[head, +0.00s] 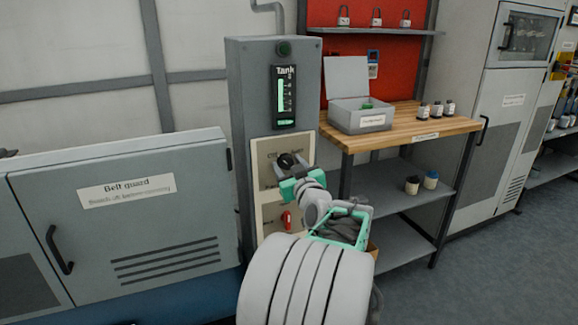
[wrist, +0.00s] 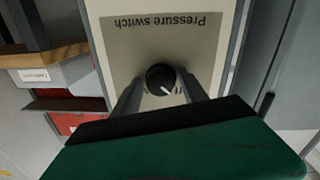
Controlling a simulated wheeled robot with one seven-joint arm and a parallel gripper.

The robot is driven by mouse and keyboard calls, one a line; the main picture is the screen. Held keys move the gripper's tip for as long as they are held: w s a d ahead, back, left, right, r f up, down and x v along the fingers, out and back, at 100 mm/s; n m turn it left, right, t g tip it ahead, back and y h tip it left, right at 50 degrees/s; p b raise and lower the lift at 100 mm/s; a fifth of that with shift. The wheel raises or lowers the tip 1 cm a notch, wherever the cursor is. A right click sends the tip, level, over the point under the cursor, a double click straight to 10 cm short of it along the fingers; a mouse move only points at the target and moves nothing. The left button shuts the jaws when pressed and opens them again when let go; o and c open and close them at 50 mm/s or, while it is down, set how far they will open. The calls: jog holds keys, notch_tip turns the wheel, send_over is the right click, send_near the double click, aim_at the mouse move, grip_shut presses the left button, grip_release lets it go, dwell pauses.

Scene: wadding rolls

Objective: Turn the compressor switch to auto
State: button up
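A round black knob with a white pointer mark sits on a pale plate of the grey column (head: 245,190). In the head view the knob (head: 287,160) is just beyond my gripper (head: 288,170). In the wrist view the knob (wrist: 160,79) lies between the fingertips of my gripper (wrist: 160,88), which are apart with a gap on each side. The plate (wrist: 110,55) reads "Pressure switch" upside down there. The pointer slants towards the lower right in that view. No position marks are readable. I cannot tell how far the fingertips reach over the knob.
A red switch (head: 287,220) is on a lower plate, below my gripper. A tank gauge (head: 284,97) is above. A belt guard cabinet (head: 130,215) stands left. A wooden bench (head: 440,124) with an open grey box (head: 360,115) stands right. Open floor (head: 490,270) lies at the lower right.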

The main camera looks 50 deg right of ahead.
jog(key=c, duration=1)
jog(key=shift+s+d, duration=0.1)
jog(key=shift+d, duration=0.1)
grip_shut()
jog(key=shift+a, duration=0.15)
jog(key=shift+m, duration=0.3)
jog(key=m+p, duration=0.1)
jog(key=m, duration=0.2)
jog(key=shift+r, duration=0.1)
jog(key=m+p, duration=0.2)
jog(key=m, duration=0.3)
jog(key=shift+r, duration=0.1)
jog(key=m+p, duration=0.3)
jog(key=m, duration=0.2)
jog(key=shift+y, duration=0.4)
jog(key=shift+m+p, duration=1.45)
jog(key=shift+m, duration=0.35)
jog(key=shift+f, duration=0.2)
